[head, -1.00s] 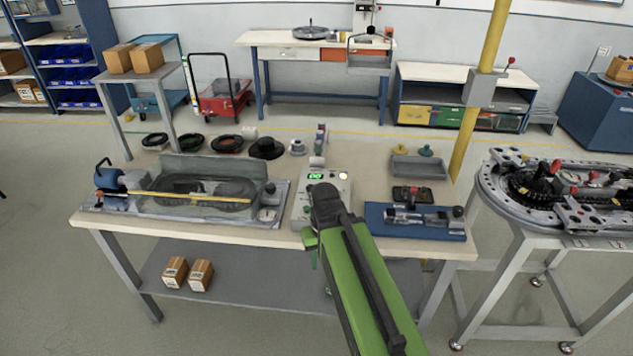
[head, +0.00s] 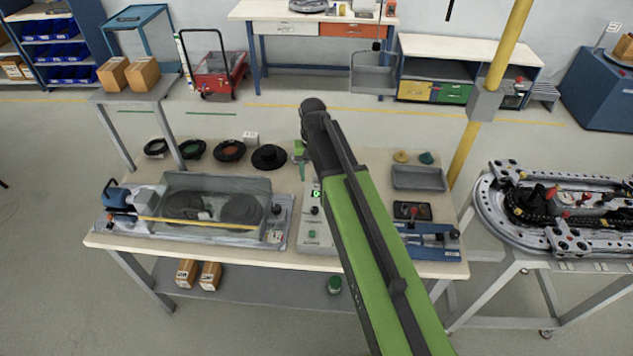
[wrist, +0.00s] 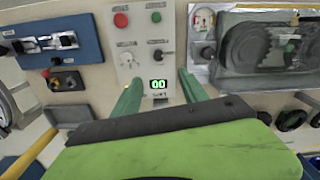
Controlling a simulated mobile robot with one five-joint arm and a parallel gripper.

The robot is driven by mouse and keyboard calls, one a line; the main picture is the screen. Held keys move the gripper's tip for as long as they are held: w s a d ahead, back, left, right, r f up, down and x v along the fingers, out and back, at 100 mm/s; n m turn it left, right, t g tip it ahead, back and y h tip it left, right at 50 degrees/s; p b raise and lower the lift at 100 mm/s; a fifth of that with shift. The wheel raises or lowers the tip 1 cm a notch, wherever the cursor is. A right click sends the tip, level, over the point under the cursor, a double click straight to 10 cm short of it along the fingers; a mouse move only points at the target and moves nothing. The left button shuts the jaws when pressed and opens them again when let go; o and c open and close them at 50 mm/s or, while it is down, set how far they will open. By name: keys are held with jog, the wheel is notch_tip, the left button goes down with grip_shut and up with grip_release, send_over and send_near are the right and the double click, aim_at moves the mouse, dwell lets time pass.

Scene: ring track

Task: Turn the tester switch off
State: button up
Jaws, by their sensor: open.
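The tester is a pale grey panel in the middle of the bench in the head view (head: 316,241), partly hidden by my arm. In the wrist view the tester (wrist: 143,30) shows a red button (wrist: 121,20), a green button (wrist: 156,17), a pale round dial (wrist: 127,58), a small dark knob (wrist: 158,54) and a lit green display (wrist: 158,85) reading 00. Which control is the switch, and its position, I cannot tell. My gripper (wrist: 158,78) is open and empty, its green fingers either side of the display. In the head view my gripper (head: 299,158) is beyond the display.
Left of the tester is a grey tray (head: 215,240) with two dark discs. A blue fixture (head: 428,243) and a grey bin (head: 419,180) are on the right. Several dark rings (head: 230,150) lie at the back. A yellow post (head: 507,45) stands behind the bench's right side.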

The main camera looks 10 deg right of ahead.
jog(key=b, duration=1.8)
send_near(315, 209)
notch_tip(315, 209, down, 9)
jog(key=shift+w+r, duration=0.1)
jog(key=shift+r, duration=0.1)
grip_shut()
